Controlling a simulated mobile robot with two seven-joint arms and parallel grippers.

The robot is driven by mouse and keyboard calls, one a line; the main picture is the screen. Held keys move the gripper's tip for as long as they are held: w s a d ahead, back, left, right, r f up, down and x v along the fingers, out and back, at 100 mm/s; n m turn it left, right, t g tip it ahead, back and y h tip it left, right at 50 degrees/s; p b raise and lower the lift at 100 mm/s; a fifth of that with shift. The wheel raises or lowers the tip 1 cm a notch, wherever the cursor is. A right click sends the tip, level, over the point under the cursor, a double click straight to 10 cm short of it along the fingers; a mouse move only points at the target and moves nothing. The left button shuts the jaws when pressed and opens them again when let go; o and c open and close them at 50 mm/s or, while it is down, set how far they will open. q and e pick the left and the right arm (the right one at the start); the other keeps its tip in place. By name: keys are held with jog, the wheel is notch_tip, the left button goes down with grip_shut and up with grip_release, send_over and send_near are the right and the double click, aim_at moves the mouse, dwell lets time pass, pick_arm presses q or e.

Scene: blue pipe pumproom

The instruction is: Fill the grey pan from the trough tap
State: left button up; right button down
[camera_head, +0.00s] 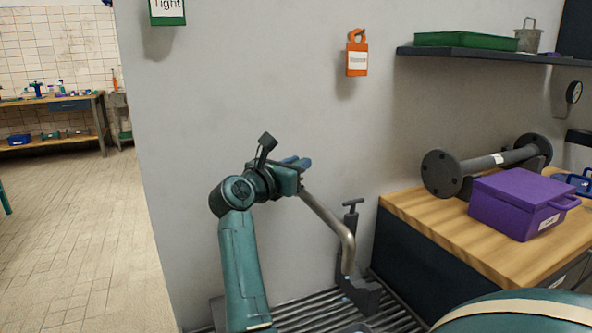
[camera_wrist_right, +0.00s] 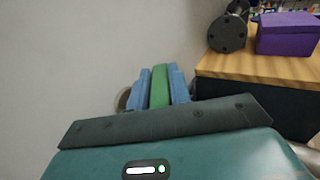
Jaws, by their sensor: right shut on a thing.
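My right gripper (camera_head: 297,164) is raised against the pale wall in the head view. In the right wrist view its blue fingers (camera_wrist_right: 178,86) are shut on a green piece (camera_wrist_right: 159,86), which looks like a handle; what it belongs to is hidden. A bent metal spout (camera_head: 327,217) runs from just behind the gripper down to the right, over the trough's slatted grate (camera_head: 400,318). A dark T-handled fitting (camera_head: 351,215) stands beside the spout. I cannot make out the grey pan in either view. My left gripper is not in view.
A wooden-topped bench (camera_head: 425,215) stands to the right, with a purple box (camera_head: 510,205) and a dark flanged pipe (camera_head: 490,162). A shelf (camera_head: 470,54) above holds a green tray (camera_head: 465,39) and a small grey bucket (camera_head: 529,38). The tiled floor (camera_head: 75,220) at left is clear.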

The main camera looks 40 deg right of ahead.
jog(key=shift+f+m+g+b, duration=0.2)
jog(key=shift+m+g+b, duration=0.1)
jog(key=shift+g+b, duration=0.2)
jog(key=m+g+b, duration=0.2)
jog(key=g, duration=0.1)
jog(key=shift+r+g+h, duration=0.1)
jog(key=shift+g+h, duration=0.2)
jog(key=shift+g, duration=0.1)
jog(key=shift+m+g+b, duration=0.5)
jog(key=shift+m+g, duration=0.4)
jog(key=shift+g, duration=0.2)
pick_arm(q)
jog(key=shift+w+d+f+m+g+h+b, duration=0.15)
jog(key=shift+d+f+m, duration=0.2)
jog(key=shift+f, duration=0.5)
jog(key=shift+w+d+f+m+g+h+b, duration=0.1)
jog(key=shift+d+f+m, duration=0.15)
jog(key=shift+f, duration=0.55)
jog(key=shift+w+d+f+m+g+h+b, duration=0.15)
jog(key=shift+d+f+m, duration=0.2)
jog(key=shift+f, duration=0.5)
pick_arm(e)
jog(key=shift+s+r+m+g+y, duration=0.15)
jog(key=shift+m+g+y, duration=0.25)
jog(key=shift+m+g, duration=0.85)
jog(key=shift+g, duration=0.55)
jog(key=c, duration=1.3)
grip_release()
